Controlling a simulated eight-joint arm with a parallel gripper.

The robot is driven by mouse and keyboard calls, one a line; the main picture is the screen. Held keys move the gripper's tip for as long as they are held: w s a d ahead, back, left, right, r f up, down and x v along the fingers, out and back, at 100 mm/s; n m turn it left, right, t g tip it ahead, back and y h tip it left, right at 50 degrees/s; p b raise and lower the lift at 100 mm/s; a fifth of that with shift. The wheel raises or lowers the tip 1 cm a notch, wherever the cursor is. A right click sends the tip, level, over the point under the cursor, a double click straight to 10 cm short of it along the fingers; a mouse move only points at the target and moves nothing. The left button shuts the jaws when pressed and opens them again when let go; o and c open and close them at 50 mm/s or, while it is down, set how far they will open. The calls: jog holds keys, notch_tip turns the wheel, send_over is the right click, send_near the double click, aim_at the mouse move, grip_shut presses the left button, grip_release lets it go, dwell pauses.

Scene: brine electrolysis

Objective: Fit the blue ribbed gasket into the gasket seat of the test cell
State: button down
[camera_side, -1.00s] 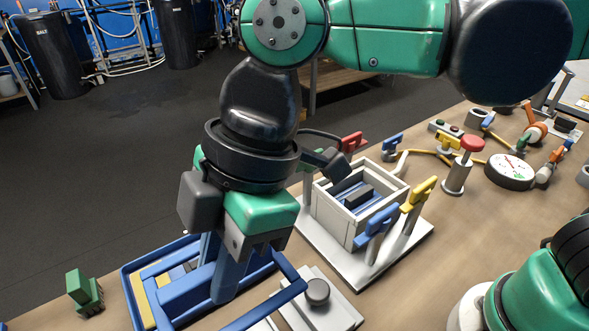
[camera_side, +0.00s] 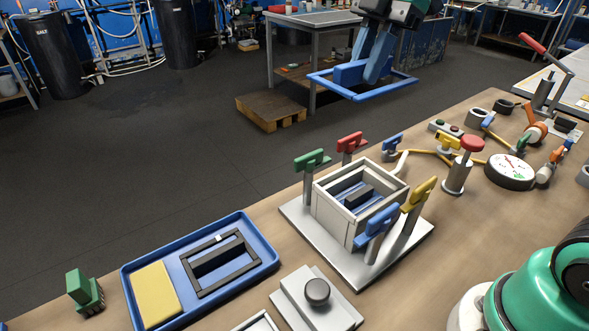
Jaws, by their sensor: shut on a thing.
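The blue gasket (camera_side: 322,82) is a thin rectangular frame hanging roughly level in the air at the top of the picture. My gripper (camera_side: 374,52) is shut on it from above, its upper part cut off by the picture edge. Ribs on the gasket are too small to make out. The test cell (camera_side: 333,224) is a pale open-topped box, nearer the camera and lower in the picture than the gasket. Its opening shows blue inner parts and a dark block (camera_side: 358,197). The gasket is well clear of the cell.
Green (camera_side: 311,160), red (camera_side: 350,142), blue (camera_side: 376,222) and yellow (camera_side: 419,194) clamps stand up around the cell. A blue tray (camera_side: 265,246) holds a yellow sheet (camera_side: 156,293) and dark frame (camera_side: 222,264). A knobbed plate (camera_side: 317,291), gauge (camera_side: 510,171) and red-topped post (camera_side: 472,144) stand nearby.

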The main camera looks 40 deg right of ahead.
jog(key=d, duration=0.2)
jog(key=shift+s+d+r, duration=0.2)
jog(key=shift+d+r, duration=0.05)
jog(key=shift+d, duration=0.15)
notch_tip(320, 180, down, 20)
jog(key=shift+d+r, duration=0.1)
jog(key=c, duration=0.8)
grip_release()
jog(key=v, duration=1.2)
jog(key=m+t+h, duration=0.4)
jog(key=m+t, duration=0.3)
jog(key=m, duration=1.1)
send_over(356, 195)
jog(key=s+d, duration=0.1)
jog(key=s, duration=0.1)
notch_tip(356, 195, down, 5)
jog(key=shift+s+f, duration=0.1)
jog(key=shift+s, duration=0.05)
